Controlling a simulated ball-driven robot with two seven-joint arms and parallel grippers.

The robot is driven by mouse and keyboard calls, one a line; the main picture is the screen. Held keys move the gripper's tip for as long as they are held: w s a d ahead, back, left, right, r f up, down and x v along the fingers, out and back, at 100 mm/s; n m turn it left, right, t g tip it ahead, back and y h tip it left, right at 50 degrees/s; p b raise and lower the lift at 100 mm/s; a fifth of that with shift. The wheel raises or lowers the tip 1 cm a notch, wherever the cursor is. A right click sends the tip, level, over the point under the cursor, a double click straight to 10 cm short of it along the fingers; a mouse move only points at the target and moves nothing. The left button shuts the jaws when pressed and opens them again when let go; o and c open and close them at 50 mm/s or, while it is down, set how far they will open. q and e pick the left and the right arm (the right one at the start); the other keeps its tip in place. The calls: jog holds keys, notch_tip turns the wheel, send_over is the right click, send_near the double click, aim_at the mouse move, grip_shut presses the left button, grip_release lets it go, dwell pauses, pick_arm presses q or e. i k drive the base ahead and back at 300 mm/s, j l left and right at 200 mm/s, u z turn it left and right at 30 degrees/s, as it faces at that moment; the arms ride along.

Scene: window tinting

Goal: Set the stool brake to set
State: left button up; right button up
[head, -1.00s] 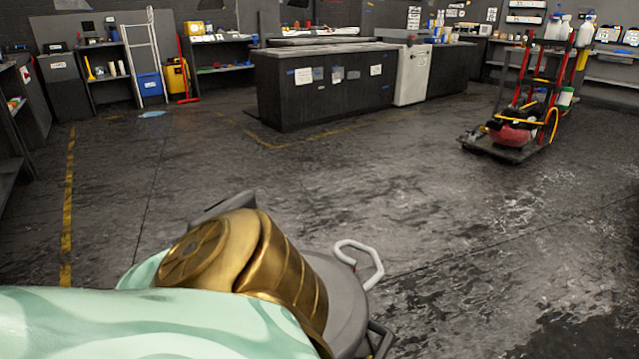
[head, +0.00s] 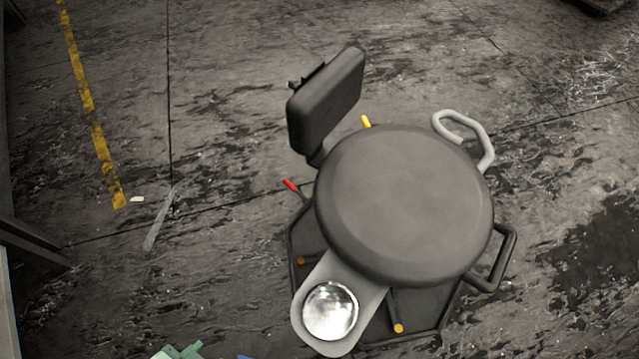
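The stool (head: 405,205) stands on the floor right of the middle, seen from above. It has a round dark grey seat, a small backrest (head: 328,100) at its upper left and a light grey looped handle (head: 465,135) at its upper right. A red-tipped lever (head: 291,185) sticks out at its left, and a yellow-tipped one (head: 366,122) shows behind the seat. I cannot tell which part is the brake or how it is set. The seat hides much of the base. Neither gripper is in view.
A grey side tray (head: 345,290) with a shiny metal bowl (head: 331,310) juts from the stool's front left. A dark bar loop (head: 500,262) sticks out at its right. Small flat scraps lie on the floor left of it. The stained floor around is mostly clear.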

aim_at(286, 182)
jog(key=j+u, duration=0.2)
jog(key=i+j+z, duration=0.2)
jog(key=j+z, duration=0.25)
jog(key=i+j+z, duration=0.2)
jog(key=z, duration=0.25)
jog(key=j+z, duration=0.95)
jog(key=i+j+z, duration=0.1)
jog(key=j+z, duration=0.35)
